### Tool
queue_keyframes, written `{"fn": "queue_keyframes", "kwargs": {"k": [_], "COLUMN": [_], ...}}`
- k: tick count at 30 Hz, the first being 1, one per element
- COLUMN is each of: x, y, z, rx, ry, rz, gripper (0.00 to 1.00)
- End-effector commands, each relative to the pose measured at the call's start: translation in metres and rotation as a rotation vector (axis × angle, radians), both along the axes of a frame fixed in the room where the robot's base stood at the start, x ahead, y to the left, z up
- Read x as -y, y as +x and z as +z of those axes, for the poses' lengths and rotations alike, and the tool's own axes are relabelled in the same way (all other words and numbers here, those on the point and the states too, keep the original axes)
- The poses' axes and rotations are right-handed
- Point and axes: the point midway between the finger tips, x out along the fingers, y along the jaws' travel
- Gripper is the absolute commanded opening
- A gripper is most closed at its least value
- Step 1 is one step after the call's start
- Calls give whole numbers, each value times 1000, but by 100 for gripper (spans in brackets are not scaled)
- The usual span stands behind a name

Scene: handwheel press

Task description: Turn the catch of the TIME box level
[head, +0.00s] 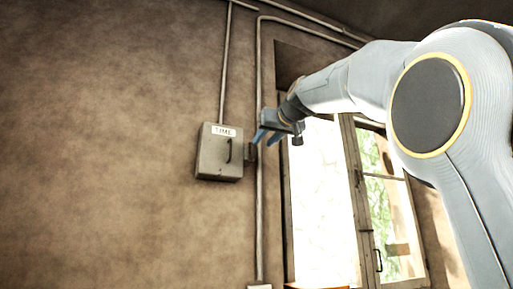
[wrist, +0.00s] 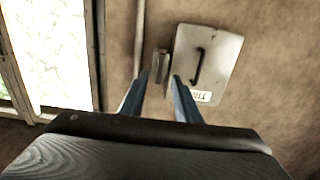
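The grey TIME box (head: 219,160) hangs on the wall, with its label near the top and a dark handle on its door. In the wrist view the box (wrist: 221,58) appears upside down. Its catch (wrist: 161,65) is a small brownish piece beside the box edge, looking long and roughly upright in that picture. In the head view the catch (head: 251,153) is a small dark shape at the box's right side. My gripper (wrist: 160,76) is open, its two blue fingers apart, with the catch seen between and beyond the tips. I cannot tell whether they touch it. The gripper also shows in the head view (head: 264,138).
A conduit pipe (head: 260,210) runs down the wall just right of the box, and another (head: 225,70) runs up from its top. A bright window (head: 325,200) with an open frame lies further right. The wall left of the box is bare.

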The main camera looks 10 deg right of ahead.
Motion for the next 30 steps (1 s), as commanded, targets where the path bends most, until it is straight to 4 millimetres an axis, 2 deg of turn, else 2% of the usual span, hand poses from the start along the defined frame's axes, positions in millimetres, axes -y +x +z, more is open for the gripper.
{"fn": "queue_keyframes", "kwargs": {"k": [2, 5, 18, 22, 30], "x": [-1, -2, -10, -11, -12], "y": [-3, 3, 63, 71, 72], "z": [10, 13, 13, 12, 11], "rx": [17, 19, 17, 18, 19], "ry": [-3, -3, -4, -4, -3], "rz": [2, 3, 2, 2, 2], "gripper": [30, 30, 30, 30, 30]}}
